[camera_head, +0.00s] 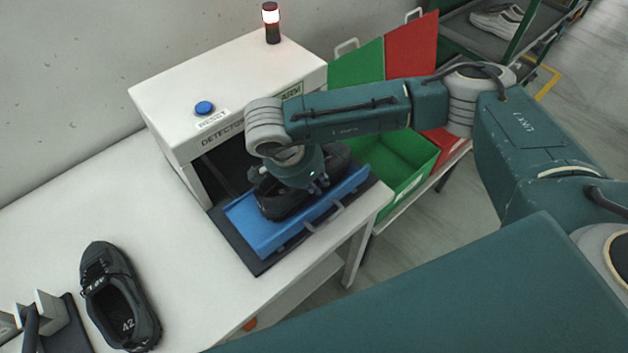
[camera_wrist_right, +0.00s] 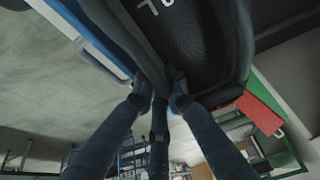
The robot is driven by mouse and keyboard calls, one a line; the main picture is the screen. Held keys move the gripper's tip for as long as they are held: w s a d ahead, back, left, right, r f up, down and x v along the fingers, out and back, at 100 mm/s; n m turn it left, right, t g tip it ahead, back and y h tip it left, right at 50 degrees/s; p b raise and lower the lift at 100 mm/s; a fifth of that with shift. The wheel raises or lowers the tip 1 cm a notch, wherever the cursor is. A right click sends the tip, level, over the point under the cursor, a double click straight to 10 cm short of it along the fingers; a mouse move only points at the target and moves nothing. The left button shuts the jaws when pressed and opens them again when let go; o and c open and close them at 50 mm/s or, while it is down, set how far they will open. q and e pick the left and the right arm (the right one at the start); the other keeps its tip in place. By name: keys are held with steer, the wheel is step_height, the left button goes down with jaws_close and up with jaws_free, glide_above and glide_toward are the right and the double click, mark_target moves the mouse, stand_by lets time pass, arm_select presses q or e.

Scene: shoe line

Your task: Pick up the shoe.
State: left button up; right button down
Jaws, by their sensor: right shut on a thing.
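A black shoe (camera_head: 276,198) is at the blue tray (camera_head: 262,232) in front of the white detector's opening. My right gripper (camera_head: 318,186) is over this shoe and partly hides it. In the right wrist view its fingers (camera_wrist_right: 160,98) are shut on the edge of the black shoe (camera_wrist_right: 192,45). I cannot tell whether the shoe touches the tray. A second black shoe (camera_head: 120,300), marked 42 inside, lies on the white table at the lower left. My left gripper is not in view.
The white detector (camera_head: 228,80) has a blue reset button (camera_head: 204,108) and a red-and-white lamp (camera_head: 271,22). A green bin (camera_head: 400,165) and a red bin (camera_head: 448,143) stand to the right. A grey fixture (camera_head: 45,312) is at the lower left. The table (camera_head: 185,250) between is clear.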

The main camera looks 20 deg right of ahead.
step_height(320, 180, up, 11)
steer(key=b, duration=0.3)
steer(key=shift+w+f+b, duration=0.15)
steer(key=shift+b, duration=0.25)
steer(key=s+r+n+t+y, duration=0.1)
steer(key=s+r+n, duration=0.1)
steer(key=r+n, duration=0.3)
steer(key=s+d+r+n+t+y+b, duration=0.1)
steer(key=s+r+n, duration=0.1)
steer(key=r+n, duration=0.3)
steer(key=shift+s+d+r+n+t+y+b, duration=0.15)
steer(key=shift+s+d+n+t+y+b, duration=0.15)
steer(key=shift+t+y, duration=0.1)
steer(key=w+m+g+h, duration=0.1)
steer(key=m, duration=0.2)
steer(key=w+a+f+m+g+h, duration=0.1)
steer(key=w+m, duration=0.1)
steer(key=m, duration=0.2)
steer(key=w+m, duration=0.1)
steer(key=m, duration=0.2)
steer(key=shift+w+a+f+m+g+h+p, duration=0.2)
steer(key=shift+a+m+g+h+p, duration=0.1)
steer(key=shift+g+h+p, duration=0.1)
